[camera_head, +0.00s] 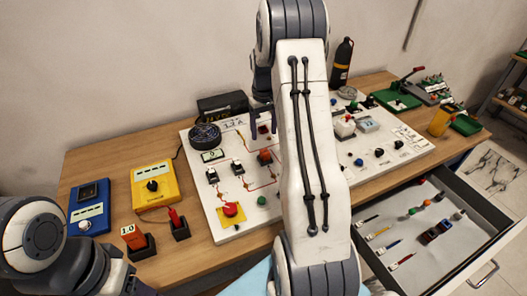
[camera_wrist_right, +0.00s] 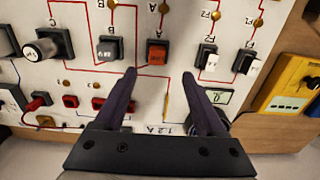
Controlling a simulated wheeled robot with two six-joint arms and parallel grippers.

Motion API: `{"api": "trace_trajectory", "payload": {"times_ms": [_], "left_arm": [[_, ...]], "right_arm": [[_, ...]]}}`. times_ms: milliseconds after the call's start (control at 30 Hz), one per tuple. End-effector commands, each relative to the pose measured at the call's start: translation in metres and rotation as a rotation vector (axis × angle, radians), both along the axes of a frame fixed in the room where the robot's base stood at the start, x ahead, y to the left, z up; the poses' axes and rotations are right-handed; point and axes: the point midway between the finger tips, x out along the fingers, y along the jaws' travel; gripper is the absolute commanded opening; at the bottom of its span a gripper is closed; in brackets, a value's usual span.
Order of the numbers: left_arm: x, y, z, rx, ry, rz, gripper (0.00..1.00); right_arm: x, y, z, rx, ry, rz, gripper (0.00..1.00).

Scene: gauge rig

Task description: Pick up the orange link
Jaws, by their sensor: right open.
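The orange link (camera_wrist_right: 157,52) sits on the white panel in the right wrist view, with a dark base and red lines around it. In the head view it shows as a small orange-red block (camera_head: 265,157) left of my right arm. My right gripper (camera_wrist_right: 158,78) is open and empty, with its two dark fingers apart. In the wrist picture the link appears just beyond and between the fingertips, apart from both. In the head view the right gripper (camera_head: 262,122) is partly hidden by my arm. My left arm shows at lower left, but its jaws do not show.
Black links (camera_wrist_right: 207,57) and a grey-topped one (camera_wrist_right: 110,48) flank the orange link on the panel (camera_head: 230,205). A yellow meter (camera_head: 154,186) and an orange "1.0" block (camera_head: 133,237) stand left. An open drawer (camera_head: 440,262) is at right.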

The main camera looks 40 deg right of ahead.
Motion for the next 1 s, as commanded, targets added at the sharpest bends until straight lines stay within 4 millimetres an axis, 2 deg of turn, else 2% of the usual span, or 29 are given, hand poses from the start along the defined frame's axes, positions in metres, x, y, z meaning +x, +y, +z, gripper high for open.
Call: {"api": "trace_trajectory", "payload": {"times_ms": [200,467,700,833,1000], "left_arm": [[0.000,0.000,0.009,0.000,0.000,0.000,0.62],[0.000,0.000,0.016,0.000,0.000,0.001,0.62],[0.000,0.000,0.033,0.000,0.000,0.002,0.62],[0.000,0.000,0.035,0.000,0.000,0.002,0.62],[0.000,0.000,0.034,0.000,0.000,0.002,0.62]], "right_arm": [[-0.001,-0.003,-0.033,0.002,0.005,-0.005,0.72],[-0.001,-0.003,-0.055,0.002,0.003,-0.004,0.72],[-0.002,-0.005,-0.090,0.003,0.004,-0.005,0.72],[-0.001,-0.005,-0.101,0.001,0.002,-0.005,0.72],[-0.001,-0.005,-0.103,0.000,0.000,-0.005,0.72]]}}
